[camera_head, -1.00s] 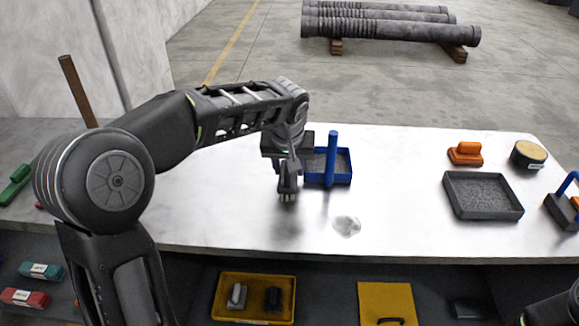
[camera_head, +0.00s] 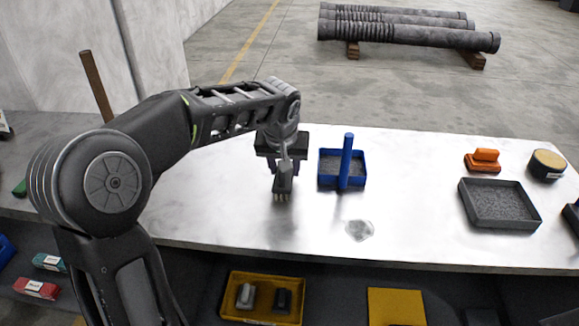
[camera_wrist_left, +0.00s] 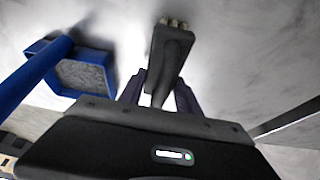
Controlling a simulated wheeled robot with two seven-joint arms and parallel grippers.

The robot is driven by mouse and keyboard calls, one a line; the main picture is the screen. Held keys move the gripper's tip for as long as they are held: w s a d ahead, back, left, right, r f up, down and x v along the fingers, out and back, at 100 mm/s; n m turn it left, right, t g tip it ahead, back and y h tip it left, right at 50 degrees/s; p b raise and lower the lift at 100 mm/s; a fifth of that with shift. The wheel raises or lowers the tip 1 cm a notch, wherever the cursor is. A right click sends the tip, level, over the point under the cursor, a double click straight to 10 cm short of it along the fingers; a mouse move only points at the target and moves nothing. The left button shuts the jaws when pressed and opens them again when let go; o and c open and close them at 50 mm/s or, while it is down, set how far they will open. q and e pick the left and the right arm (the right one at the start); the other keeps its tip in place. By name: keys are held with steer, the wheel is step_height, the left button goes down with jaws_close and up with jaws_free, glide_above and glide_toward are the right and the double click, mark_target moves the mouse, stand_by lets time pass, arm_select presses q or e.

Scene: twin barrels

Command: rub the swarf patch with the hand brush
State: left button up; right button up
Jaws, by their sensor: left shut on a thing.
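The hand brush (camera_head: 283,181), dark grey with pale bristles at its lower end, is held by my left gripper (camera_head: 286,156), which is shut on it. The brush hangs bristles down over the steel bench, and I cannot tell whether the bristles touch it. In the left wrist view, the brush (camera_wrist_left: 171,50) sticks out from between the fingers of my left gripper (camera_wrist_left: 160,92). The swarf patch (camera_head: 360,230), a small pale shiny blotch, lies on the bench to the right of the brush and nearer the front edge. My right gripper is not in view.
A blue caddy (camera_head: 328,183) with an upright handle and grey filling stands just right of the brush. A dark tray (camera_head: 532,222), an orange block (camera_head: 484,160) and a round wooden-topped tub (camera_head: 547,163) stand farther right. The bench around the patch is clear.

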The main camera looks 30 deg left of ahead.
arm_select(q)
steer(key=shift+s+a, duration=0.25)
steer(key=shift+a, duration=0.35)
steer(key=shift+s+a, duration=0.2)
steer(key=shift+a, duration=0.4)
steer(key=shift+s+a, duration=0.3)
steer(key=shift+a, duration=0.6)
steer(key=shift+s+a, duration=0.25)
steer(key=shift+a, duration=0.45)
steer(key=shift+s+a+f, duration=0.1)
steer(key=shift+s+a, duration=0.2)
steer(key=shift+a, duration=0.5)
steer(key=shift+s+a, duration=0.3)
steer(key=shift+a, duration=0.5)
step_height(320, 180, up, 6)
steer(key=p, duration=0.4)
steer(key=shift+p, duration=0.35)
